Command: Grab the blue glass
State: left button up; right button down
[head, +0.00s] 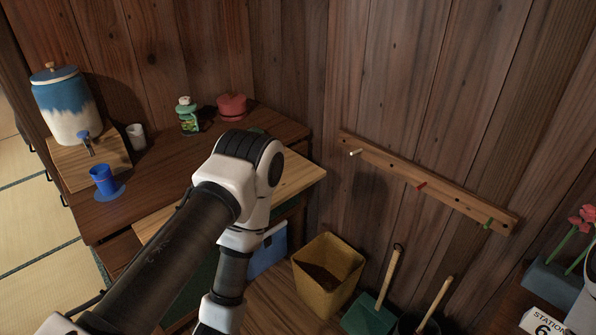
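The blue glass (102,180) stands upright on a round blue coaster (117,192) on the dark wooden counter at the left. It is just below the tap of a blue and white dispenser (65,107). One of my arms crosses the lower middle of the view, to the right of the glass and well apart from it. Neither gripper shows in the view.
The dispenser sits on a wooden stand (82,167). A white cup (135,137), a green and white bottle (188,117) and a red pot (232,107) stand behind. A peg rail (400,176) crosses the wall; a yellow bin (328,275) stands below.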

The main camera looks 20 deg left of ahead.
aim_at(102, 174)
jog(key=u, duration=2)
jog(key=i+j+z, duration=0.15)
jog(key=j, duration=0.3)
jog(key=i, duration=0.1)
